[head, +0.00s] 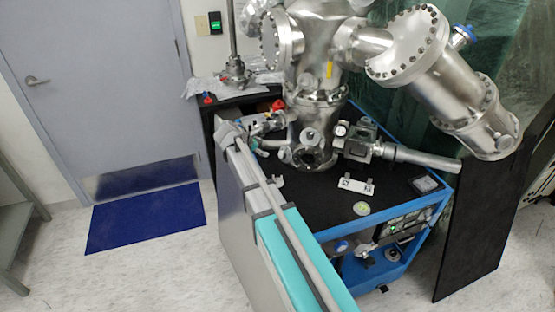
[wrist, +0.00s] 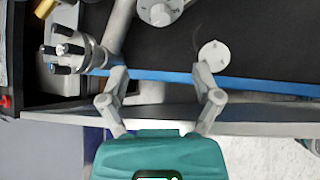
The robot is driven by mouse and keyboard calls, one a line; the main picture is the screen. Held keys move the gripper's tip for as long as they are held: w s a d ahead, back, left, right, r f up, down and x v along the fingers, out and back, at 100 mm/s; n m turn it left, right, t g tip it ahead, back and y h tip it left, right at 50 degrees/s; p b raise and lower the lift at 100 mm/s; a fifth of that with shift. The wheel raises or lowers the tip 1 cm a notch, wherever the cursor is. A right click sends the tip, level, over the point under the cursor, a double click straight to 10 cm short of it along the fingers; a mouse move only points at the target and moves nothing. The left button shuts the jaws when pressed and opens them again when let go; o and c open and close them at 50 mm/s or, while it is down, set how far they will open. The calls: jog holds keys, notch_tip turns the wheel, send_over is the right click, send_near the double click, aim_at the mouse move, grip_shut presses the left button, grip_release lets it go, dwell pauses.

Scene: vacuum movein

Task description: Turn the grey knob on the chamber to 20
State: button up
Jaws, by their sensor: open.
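My gripper (wrist: 162,76) is open and empty in the wrist view, its two grey fingers spread in front of its teal body. A pale grey round knob-like disc (wrist: 213,55) with faint dark marks lies just beyond the right fingertip; it seems apart from it. I cannot read any number on it. In the head view the steel chamber (head: 318,75) stands on the cart, with a round grey fitting (head: 308,136) low on its front. I cannot tell whether this is the same disc. My gripper is not clear in the head view.
A flange with dark-tipped pins (wrist: 75,52) is left of the fingers, and a steel round part (wrist: 157,10) lies above them. The blue-edged cart has a black top (head: 405,185) with a white plate (head: 356,185). Open floor and a blue mat (head: 145,218) lie left.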

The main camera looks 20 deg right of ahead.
aim_at(281, 155)
jog(key=shift+f, duration=0.35)
jog(key=shift+b+x, duration=4.65)
jog(key=shift+x, duration=2.25)
jog(key=shift+a+r, duration=0.1)
grip_shut()
